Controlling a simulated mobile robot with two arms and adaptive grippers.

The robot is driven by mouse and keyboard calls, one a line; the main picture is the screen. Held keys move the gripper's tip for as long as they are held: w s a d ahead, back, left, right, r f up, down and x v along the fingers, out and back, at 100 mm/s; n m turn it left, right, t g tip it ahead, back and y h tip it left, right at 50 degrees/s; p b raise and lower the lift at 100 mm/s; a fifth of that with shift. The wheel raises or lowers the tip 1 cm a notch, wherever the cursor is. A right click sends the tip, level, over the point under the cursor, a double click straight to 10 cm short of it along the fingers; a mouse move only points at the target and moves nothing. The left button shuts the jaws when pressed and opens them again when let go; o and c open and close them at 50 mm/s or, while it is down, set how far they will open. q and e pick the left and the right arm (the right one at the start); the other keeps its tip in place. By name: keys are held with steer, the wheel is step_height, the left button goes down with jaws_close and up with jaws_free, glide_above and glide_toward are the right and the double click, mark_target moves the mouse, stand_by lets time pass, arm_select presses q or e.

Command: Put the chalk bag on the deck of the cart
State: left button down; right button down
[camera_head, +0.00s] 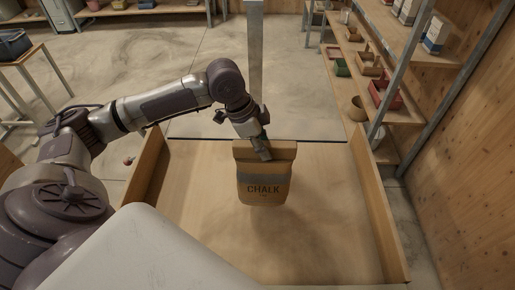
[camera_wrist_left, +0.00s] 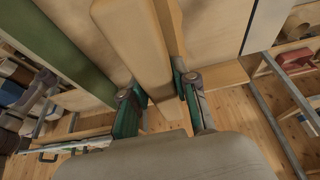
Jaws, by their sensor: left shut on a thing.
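The chalk bag (camera_head: 265,187) is a brown paper sack with a grey band and the word CHALK. It hangs upright over the wooden deck of the cart (camera_head: 335,225), with a soft shadow below it; the size of any gap is hard to tell. My left gripper (camera_head: 262,147) is shut on the bag's folded top edge. In the left wrist view the green-sided fingers (camera_wrist_left: 160,95) sit on both sides of the bag's top (camera_wrist_left: 138,48). My right gripper is not in view.
The deck has a left side board (camera_head: 146,168) and a right side board (camera_head: 379,205). A grey post (camera_head: 255,55) stands behind the far edge. Shelves with bins (camera_head: 385,95) line the right wall. A table (camera_head: 22,55) stands at far left. The deck around the bag is clear.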

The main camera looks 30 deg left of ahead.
arm_select(q)
steer(key=shift+w+f, duration=0.15)
steer(key=shift+w, duration=0.2)
steer(key=shift+f+p, duration=0.5)
steer(key=shift+f, duration=1.45)
steer(key=c, duration=1.3)
jaws_free()
steer(key=shift+s+f, duration=0.1)
steer(key=shift+f, duration=0.1)
steer(key=o, duration=0.4)
steer(key=b+v, duration=0.1)
steer(key=v, duration=1.1)
steer(key=shift+s+r, duration=0.1)
steer(key=shift+r, duration=0.05)
